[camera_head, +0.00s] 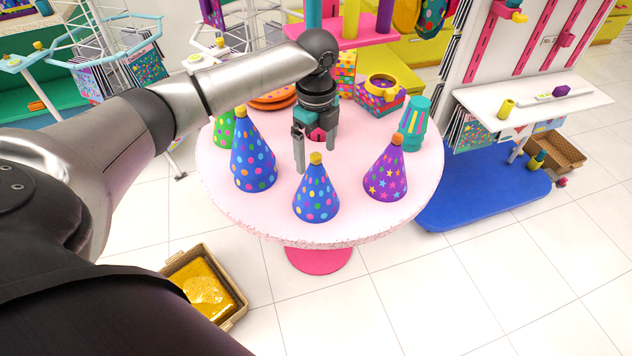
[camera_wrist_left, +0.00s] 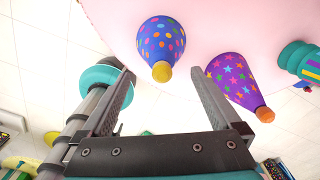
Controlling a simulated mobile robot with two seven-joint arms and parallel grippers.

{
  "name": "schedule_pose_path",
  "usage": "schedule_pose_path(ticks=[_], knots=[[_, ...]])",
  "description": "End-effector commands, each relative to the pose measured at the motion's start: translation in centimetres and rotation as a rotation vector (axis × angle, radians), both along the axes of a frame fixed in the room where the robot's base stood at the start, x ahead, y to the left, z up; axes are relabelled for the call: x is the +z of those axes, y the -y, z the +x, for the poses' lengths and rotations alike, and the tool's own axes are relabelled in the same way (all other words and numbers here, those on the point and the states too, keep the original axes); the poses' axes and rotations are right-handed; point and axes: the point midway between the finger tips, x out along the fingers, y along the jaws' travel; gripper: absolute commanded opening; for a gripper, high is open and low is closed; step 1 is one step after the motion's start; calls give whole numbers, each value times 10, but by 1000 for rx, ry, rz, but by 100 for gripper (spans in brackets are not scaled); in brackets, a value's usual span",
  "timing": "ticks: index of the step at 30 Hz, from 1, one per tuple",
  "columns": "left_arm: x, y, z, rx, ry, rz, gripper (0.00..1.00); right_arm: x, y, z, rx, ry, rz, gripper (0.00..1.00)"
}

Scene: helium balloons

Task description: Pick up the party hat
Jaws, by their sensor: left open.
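A blue polka-dot party hat (camera_head: 316,197) with a yellow tip stands upright at the front of the round pale-pink table (camera_head: 240,205). A second blue dotted hat (camera_head: 253,162) stands to its left, and a purple starred hat (camera_head: 386,178) to its right. A green hat (camera_head: 223,132) is partly hidden behind my arm. My left gripper (camera_head: 316,161) is open and empty, above the table just behind the front blue hat's tip. In the left wrist view, a blue dotted hat (camera_wrist_left: 161,40) shows between the open fingers (camera_wrist_left: 162,74), with the purple hat (camera_wrist_left: 232,80) outside them to the right.
A white shelf unit (camera_head: 530,105) stands on a blue base to the right. A bin of yellow material (camera_head: 203,288) sits on the floor at the front left.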

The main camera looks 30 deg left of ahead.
Motion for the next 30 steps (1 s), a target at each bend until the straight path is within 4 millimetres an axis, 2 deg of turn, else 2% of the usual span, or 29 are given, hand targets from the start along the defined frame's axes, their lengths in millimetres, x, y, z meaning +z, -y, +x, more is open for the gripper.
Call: schedule_pose_path(ticks=[5,15,22,30], knots=[[-9,0,1,0,0,-1,98,-3,2,0,1,0,-3,50],[-55,-3,3,0,-1,1,98,-20,4,0,0,1,-5,50],[-56,-3,3,0,1,1,98,-19,8,1,0,3,-11,50],[-55,-3,3,0,1,1,68,-18,10,2,0,6,-12,50]])
